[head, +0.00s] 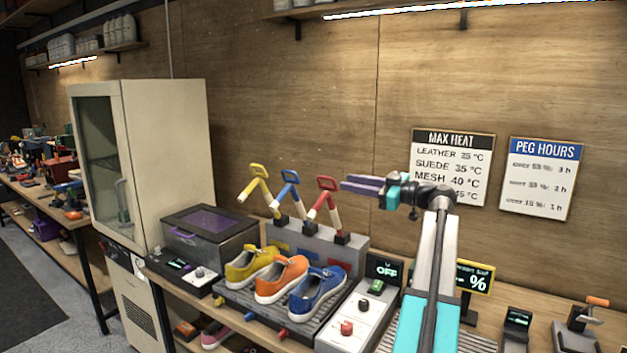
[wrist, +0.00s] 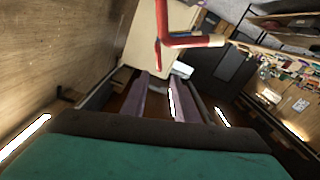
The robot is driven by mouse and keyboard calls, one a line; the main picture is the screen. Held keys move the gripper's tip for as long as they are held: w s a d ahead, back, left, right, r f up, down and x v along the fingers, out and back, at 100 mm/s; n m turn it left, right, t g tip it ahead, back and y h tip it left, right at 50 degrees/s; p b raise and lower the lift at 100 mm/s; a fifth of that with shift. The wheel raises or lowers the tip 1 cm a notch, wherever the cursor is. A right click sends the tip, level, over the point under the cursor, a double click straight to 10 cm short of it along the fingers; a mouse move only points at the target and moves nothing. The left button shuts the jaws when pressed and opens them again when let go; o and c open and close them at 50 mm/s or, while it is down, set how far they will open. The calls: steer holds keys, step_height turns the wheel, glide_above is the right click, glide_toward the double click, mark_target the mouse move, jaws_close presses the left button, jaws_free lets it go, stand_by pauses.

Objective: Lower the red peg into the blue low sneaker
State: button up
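The red peg (head: 324,203), with a loop handle and a white section, stands tilted in a black socket on a grey rack. In the wrist view the red peg (wrist: 183,40) shows just beyond the fingertips, apart from them. The blue low sneaker (head: 318,292) sits at the right end of a row of shoes on a dark ribbed rack in front of the pegs; its opening faces up. My gripper (head: 348,186) is to the right of the red peg's handle, its purple fingers pointing left. In the wrist view my gripper (wrist: 160,82) is open and empty.
Yellow (head: 260,190) and blue (head: 287,192) pegs stand left of the red one. Yellow (head: 248,266) and orange (head: 281,279) sneakers sit beside the blue one. A dark lidded box (head: 209,232) and a cream cabinet (head: 165,150) stand left; a button panel (head: 353,318) is right.

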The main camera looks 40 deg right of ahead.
mark_target(321, 177)
steer(key=shift+w, duration=0.15)
steer(key=p+x, duration=0.4)
steer(key=x, duration=0.8)
steer(key=shift+w+r, duration=0.1)
steer(key=shift+w+a+p, duration=0.15)
steer(key=shift+w+p, duration=0.25)
steer(key=shift+w, duration=0.2)
jaws_close()
